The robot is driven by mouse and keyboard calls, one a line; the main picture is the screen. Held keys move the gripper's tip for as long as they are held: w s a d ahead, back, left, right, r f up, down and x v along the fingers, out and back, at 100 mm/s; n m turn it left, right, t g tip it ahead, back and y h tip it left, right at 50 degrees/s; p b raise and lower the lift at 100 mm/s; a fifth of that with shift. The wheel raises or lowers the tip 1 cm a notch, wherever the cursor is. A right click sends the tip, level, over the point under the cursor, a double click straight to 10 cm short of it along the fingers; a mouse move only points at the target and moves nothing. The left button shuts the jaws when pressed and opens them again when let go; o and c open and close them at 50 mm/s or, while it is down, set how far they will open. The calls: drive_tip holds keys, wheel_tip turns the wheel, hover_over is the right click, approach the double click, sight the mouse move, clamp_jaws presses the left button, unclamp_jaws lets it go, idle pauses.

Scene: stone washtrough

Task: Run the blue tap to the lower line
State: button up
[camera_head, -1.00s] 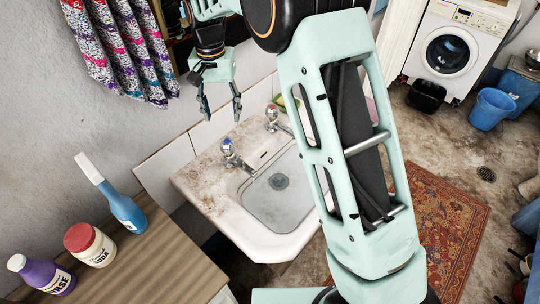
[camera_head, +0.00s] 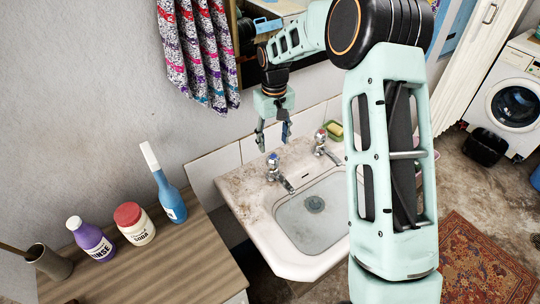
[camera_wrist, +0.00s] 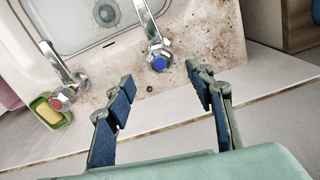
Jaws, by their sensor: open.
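The blue tap (camera_head: 274,163) is a chrome tap with a blue-marked top at the back of the white washbasin (camera_head: 258,218). In the wrist view, the blue tap (camera_wrist: 158,60) stands just beyond my fingertips, roughly centred between them. My gripper (camera_head: 272,142) is open and empty, pointing down just above and behind the tap; its two blue-padded fingers also show in the wrist view (camera_wrist: 160,92). I see no contact with the tap. The basin floor and drain (camera_head: 314,204) show, with no water I can make out. I cannot make out any level line.
The red tap (camera_head: 321,138) and a green soap dish (camera_head: 335,129) stand to the right of the blue tap. A wooden counter (camera_head: 190,262) at left holds a blue bottle (camera_head: 168,195), a soda jar (camera_head: 135,223) and a purple bottle (camera_head: 90,240). A patterned cloth (camera_head: 202,50) hangs above.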

sight(273, 156)
wheel_tip(273, 156, down, 7)
drive_tip(key=shift+f+p, duration=0.15)
drive_tip(key=shift+p, duration=0.35)
drive_tip(key=shift+c, duration=0.6)
